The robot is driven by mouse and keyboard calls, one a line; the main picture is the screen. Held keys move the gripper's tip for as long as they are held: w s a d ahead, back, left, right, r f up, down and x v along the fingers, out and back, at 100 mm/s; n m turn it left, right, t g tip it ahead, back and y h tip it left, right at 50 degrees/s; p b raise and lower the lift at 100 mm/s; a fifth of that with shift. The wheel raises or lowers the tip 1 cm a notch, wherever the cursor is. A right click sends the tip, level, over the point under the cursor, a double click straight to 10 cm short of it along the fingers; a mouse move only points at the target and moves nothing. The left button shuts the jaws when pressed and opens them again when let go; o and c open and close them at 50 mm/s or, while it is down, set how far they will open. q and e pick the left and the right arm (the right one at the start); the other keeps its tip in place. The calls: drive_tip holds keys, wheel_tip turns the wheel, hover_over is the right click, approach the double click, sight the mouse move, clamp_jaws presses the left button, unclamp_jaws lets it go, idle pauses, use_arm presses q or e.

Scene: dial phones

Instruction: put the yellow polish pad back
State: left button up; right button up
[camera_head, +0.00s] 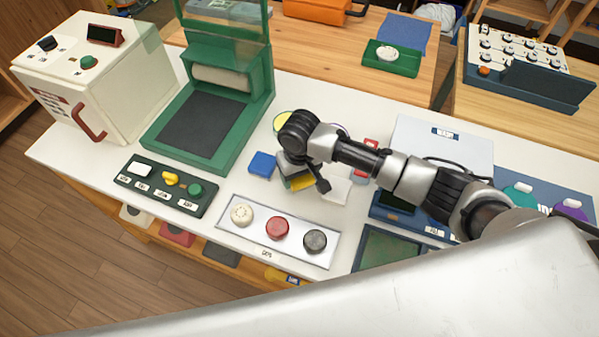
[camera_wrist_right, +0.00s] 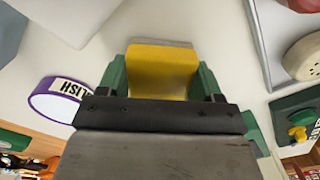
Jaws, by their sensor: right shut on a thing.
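My right gripper (camera_head: 302,184) is shut on the yellow polish pad (camera_head: 303,183) above the white table, behind the panel of dials. In the right wrist view the yellow pad (camera_wrist_right: 163,70) sits between the two green fingers of the gripper (camera_wrist_right: 161,80). A round purple-rimmed holder (camera_wrist_right: 58,99) with a label partly reading "LISH" is beside the gripper there. A yellow-topped round thing (camera_head: 284,121) shows partly behind the wrist in the head view. My left gripper is not in view.
A blue block (camera_head: 262,164) lies left of the gripper and a white block (camera_head: 336,191) right of it. The dial panel (camera_head: 233,227) with several knobs is in front. A green press (camera_head: 168,150) stands left. A white box (camera_head: 460,143) and blue devices are right.

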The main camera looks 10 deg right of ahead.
drive_tip(key=shift+f, duration=0.15)
drive_tip(key=o, duration=0.9)
wheel_tip(320, 180, up, 12)
drive_tip(key=shift+r, duration=0.15)
idle(0.5)
